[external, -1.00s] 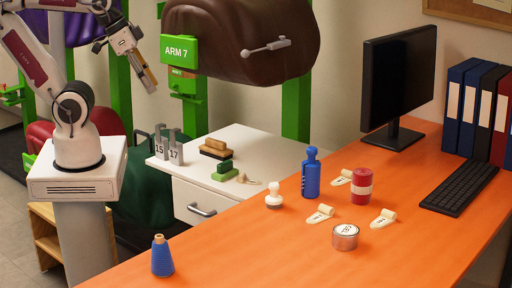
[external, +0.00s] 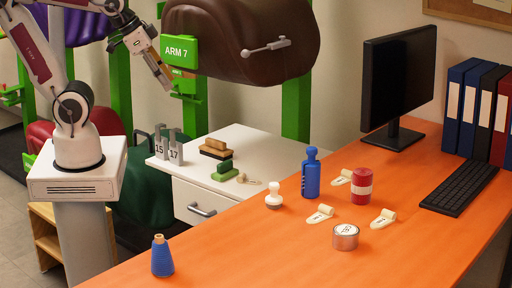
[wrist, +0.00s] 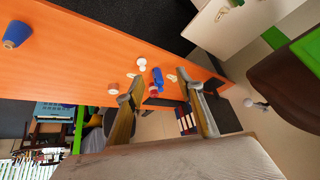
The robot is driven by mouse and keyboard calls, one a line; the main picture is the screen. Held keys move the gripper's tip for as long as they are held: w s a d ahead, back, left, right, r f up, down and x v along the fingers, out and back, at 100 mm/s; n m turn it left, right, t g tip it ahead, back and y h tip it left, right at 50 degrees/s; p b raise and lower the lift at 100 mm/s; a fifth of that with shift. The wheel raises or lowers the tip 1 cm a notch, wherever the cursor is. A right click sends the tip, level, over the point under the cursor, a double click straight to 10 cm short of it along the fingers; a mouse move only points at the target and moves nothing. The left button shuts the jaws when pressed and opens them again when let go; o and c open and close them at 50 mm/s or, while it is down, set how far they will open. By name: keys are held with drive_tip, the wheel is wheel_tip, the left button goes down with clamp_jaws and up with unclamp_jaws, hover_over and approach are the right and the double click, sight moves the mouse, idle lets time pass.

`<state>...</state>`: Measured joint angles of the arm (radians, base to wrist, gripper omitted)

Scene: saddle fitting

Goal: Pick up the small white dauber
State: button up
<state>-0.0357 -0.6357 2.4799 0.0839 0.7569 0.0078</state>
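The small white dauber (external: 273,196), with a round knob on a wider base, stands upright on the orange desk, left of the blue bottle (external: 311,173). In the wrist view a small white shape that looks like the dauber (wrist: 142,65) is beside the blue bottle (wrist: 157,76). My gripper (external: 167,84) is high up at the left, in front of the green post by the ARM 7 sign, well away from the dauber. In the wrist view its two fingers (wrist: 160,94) are spread apart with nothing held between them.
On the orange desk (external: 240,250) are a red jar (external: 361,186), a round tin (external: 345,237), several cream tagged pieces and a blue cone (external: 162,256). A brown saddle (external: 245,40) hangs above. The desk's front is mostly free.

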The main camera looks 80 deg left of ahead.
drive_tip(key=w+a+f+m+t, duration=0.1)
drive_tip(key=w+a+f+m, duration=0.2)
drive_tip(key=w, duration=0.5)
drive_tip(key=w+a+f+m+t, duration=0.1)
drive_tip(key=w+a+f, duration=0.25)
drive_tip(key=w, duration=0.55)
drive_tip(key=w+a+f+m+t, duration=0.15)
drive_tip(key=w+f, duration=0.25)
drive_tip(key=w, duration=0.4)
wheel_tip(320, 180, down, 6)
drive_tip(key=w+m+h, duration=0.2)
drive_tip(key=w, duration=0.1)
drive_tip(key=s+d+f+h, duration=0.3)
drive_tip(key=d+f+h, duration=0.1)
drive_tip(key=f+h, duration=0.1)
drive_tip(key=s+d+f+m+t+h, duration=0.1)
drive_tip(key=s+d+f+h, duration=0.2)
drive_tip(key=d+f+h, duration=0.2)
drive_tip(key=shift+f, duration=1.7)
drive_tip(key=shift+d+t, duration=0.2)
drive_tip(key=shift+t, duration=0.05)
drive_tip(key=shift+x, duration=1.25)
drive_tip(key=shift+w, duration=0.1)
